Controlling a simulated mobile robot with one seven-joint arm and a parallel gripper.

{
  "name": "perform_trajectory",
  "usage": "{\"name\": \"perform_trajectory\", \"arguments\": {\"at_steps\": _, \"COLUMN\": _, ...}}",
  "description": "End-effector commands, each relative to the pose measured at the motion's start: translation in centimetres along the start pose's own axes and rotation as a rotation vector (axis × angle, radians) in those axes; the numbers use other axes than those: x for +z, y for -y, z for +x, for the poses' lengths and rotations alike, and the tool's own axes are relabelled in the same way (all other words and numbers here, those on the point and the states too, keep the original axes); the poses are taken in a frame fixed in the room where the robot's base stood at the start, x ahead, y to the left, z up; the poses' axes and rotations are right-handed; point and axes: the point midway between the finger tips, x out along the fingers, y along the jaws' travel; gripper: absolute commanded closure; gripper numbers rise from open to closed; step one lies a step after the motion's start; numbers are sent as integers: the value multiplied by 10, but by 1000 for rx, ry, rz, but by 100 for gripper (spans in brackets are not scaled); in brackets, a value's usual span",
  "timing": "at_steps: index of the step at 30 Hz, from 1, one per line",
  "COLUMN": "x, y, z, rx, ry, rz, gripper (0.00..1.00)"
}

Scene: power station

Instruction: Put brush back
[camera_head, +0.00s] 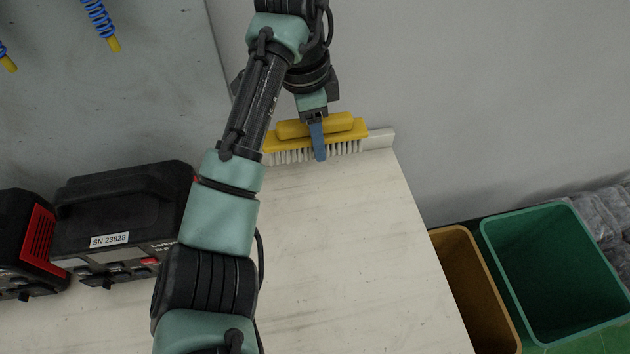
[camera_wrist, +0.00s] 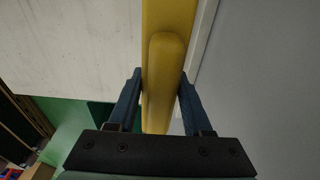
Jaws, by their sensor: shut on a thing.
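The yellow brush (camera_head: 340,128) with white bristles is at the back edge of the pale table (camera_head: 345,240), bristles downward, close to the wall. My gripper (camera_head: 318,150) is over its middle, with a blue finger showing in front of the brush. In the wrist view the yellow brush (camera_wrist: 165,70) runs between my two blue fingers (camera_wrist: 162,95), which are shut on its raised grip. I cannot tell whether the bristles touch the table.
Black cases (camera_head: 120,215) with red parts stand on the table's left. An orange bin (camera_head: 470,280) and a green bin (camera_head: 555,265) stand beyond the table's right edge. A grey panel with blue coiled cords (camera_head: 100,18) is at the back left. The table's middle is clear.

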Motion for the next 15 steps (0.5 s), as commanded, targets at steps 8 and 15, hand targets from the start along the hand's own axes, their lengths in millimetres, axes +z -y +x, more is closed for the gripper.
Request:
{"name": "perform_trajectory", "arguments": {"at_steps": 8, "x": 5, "y": 0, "z": 43, "rx": 1, "ry": -1, "rz": -2, "gripper": 90}}
{"name": "perform_trajectory", "arguments": {"at_steps": 15, "x": 9, "y": -1, "z": 75, "rx": 3, "ry": 0, "rz": -3, "gripper": 90}}
